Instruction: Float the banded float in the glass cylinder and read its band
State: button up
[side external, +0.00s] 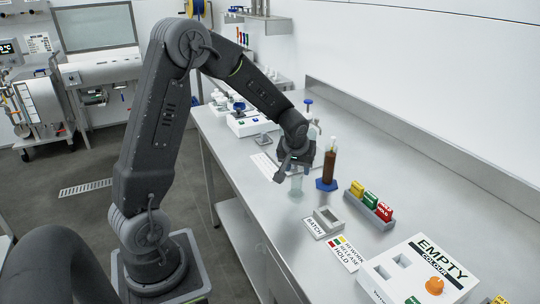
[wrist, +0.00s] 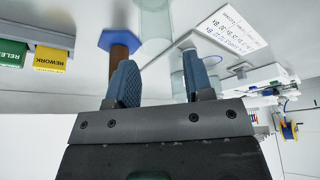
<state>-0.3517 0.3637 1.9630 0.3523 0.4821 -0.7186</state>
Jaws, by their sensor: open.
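A tall cylinder of brown liquid (side external: 330,164) stands upright on a blue hexagonal base (side external: 326,185), with a clear upper end. In the wrist view its brown body (wrist: 118,58) and blue base (wrist: 119,41) are partly behind the left finger. My gripper (side external: 284,176) is open, left of this cylinder and apart from it in the side view. Nothing shows held between its fingers (wrist: 158,65). A clear glass vessel (side external: 296,187) stands just below the gripper; a clear vessel (wrist: 155,18) also shows in the wrist view. I cannot make out the banded float or any band.
A rack of yellow, green and red tags (side external: 370,208) stands to the right. A grey holder (side external: 327,219), a colour card (side external: 345,253) and a white box marked EMPTY (side external: 420,275) lie nearer. A printed sheet (wrist: 228,30) lies on the bench. Glassware with a blue top (side external: 308,103) stands behind my gripper.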

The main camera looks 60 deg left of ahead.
jog(key=d+v, duration=0.1)
jog(key=v, duration=1.3)
jog(key=s+d+r+m+t+h, duration=0.1)
jog(key=s+d+m, duration=0.3)
jog(key=s, duration=0.5)
jog(key=s+d+r+m+t+h, duration=0.1)
jog(key=s+d+m+h, duration=0.1)
jog(key=s+d+m, duration=0.3)
jog(key=shift+s+d+r, duration=0.2)
jog(key=shift+s+d, duration=1.75)
jog(key=shift+d, duration=0.35)
